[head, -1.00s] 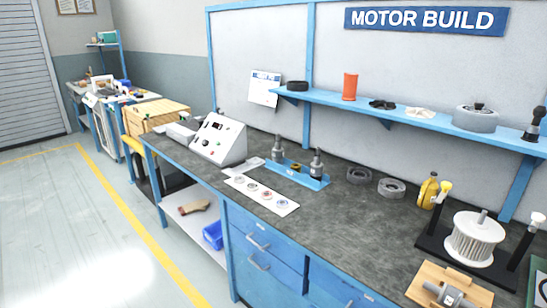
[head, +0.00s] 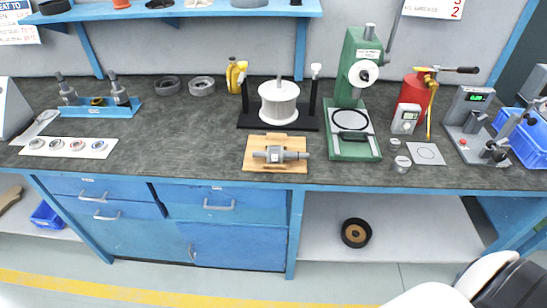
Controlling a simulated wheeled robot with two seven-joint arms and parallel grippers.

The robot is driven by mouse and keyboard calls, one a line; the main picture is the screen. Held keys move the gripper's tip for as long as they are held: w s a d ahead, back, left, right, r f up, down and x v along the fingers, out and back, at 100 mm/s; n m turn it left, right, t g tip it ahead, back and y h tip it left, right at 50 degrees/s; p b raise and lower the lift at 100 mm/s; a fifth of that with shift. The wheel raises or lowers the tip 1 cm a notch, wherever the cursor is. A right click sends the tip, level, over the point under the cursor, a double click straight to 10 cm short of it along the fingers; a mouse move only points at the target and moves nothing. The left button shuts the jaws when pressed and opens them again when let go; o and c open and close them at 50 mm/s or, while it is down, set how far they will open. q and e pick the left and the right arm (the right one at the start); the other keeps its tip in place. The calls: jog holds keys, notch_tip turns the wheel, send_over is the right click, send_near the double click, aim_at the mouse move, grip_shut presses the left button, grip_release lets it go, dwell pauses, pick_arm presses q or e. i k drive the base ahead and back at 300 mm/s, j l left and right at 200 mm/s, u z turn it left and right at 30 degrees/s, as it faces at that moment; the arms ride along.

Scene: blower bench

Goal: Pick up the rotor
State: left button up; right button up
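A grey rotor-like part with a shaft sticking out at both ends (head: 274,155) lies on its side on a small wooden block (head: 259,164) near the bench's front edge in the head view. Behind it a white ribbed drum (head: 280,104) with an upright shaft sits on a black stand (head: 250,120) between two posts. I cannot tell for sure which of the two is called the rotor. Neither of my grippers shows. Only white and black parts of my own arm appear at the bottom right, well in front of the bench.
A green press (head: 354,146) stands right of the wooden block, with a red tank (head: 408,97) and a grey gauge unit (head: 468,115) beyond. A blue fixture (head: 97,110) and white card (head: 67,148) are at left. The bench surface (head: 190,140) left of the block is clear.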

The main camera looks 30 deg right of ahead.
aim_at(275, 155)
jog(key=i+j+z, duration=0.15)
jog(key=z, duration=0.3)
jog(key=i+j+z, duration=0.2)
jog(key=z, duration=0.25)
jog(key=i+j+z, duration=0.15)
jog(key=z, duration=0.35)
jog(key=j, duration=0.1)
